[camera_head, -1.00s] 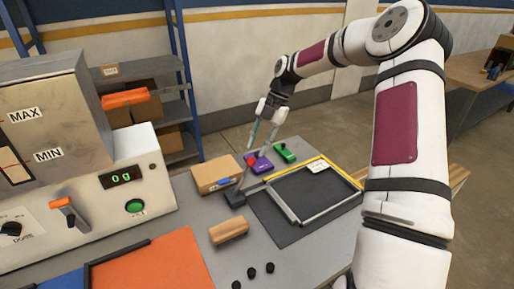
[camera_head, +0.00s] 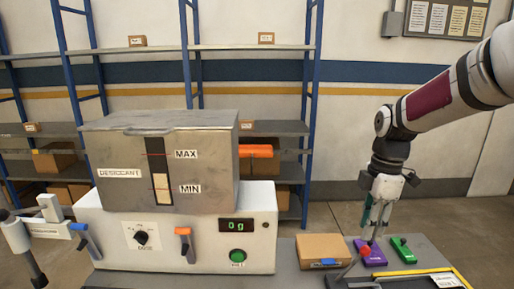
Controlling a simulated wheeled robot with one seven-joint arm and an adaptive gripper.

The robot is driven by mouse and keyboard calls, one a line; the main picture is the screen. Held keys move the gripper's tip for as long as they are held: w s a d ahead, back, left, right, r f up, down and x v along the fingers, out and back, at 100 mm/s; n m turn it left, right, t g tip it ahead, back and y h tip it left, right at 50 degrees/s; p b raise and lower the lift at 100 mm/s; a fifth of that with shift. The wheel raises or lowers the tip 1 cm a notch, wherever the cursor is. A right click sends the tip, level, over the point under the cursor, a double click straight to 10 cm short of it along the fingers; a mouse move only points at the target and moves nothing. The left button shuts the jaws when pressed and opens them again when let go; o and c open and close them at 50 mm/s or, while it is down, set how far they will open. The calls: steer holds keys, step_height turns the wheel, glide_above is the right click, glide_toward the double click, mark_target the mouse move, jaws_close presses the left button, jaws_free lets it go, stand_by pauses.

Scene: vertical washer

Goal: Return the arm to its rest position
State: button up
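My arm reaches in from the upper right, and my gripper (camera_head: 374,236) hangs from it, pointing down. The fingertips appear just above a purple block (camera_head: 374,258) and a red ball-shaped knob (camera_head: 365,251) on the table. I cannot tell from this view how large the gap below the fingertips is.
A green block (camera_head: 402,250) and a cardboard box (camera_head: 322,248) stand near the gripper. A desiccant machine (camera_head: 175,235) with a metal hopper, reading "0 g", fills the left. A yellow-edged frame (camera_head: 410,272) lies front right. Shelves (camera_head: 250,47) stand behind.

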steer(key=s+a+r+m+t, duration=0.2)
steer(key=s+r+m, duration=0.1)
steer(key=s+m, duration=0.3)
steer(key=s+a+r+m+t, duration=0.1)
steer(key=s+a+r+m, duration=0.1)
steer(key=s+m, duration=0.3)
steer(key=s+a+r+m+t, duration=0.2)
steer(key=s+m, duration=0.4)
steer(key=s, duration=0.6)
step_height(320, 180, up, 2)
steer(key=shift+s+a+r+m+t+h, duration=0.15)
steer(key=shift+a+m+t+h, duration=0.15)
steer(key=shift+a+h, duration=0.15)
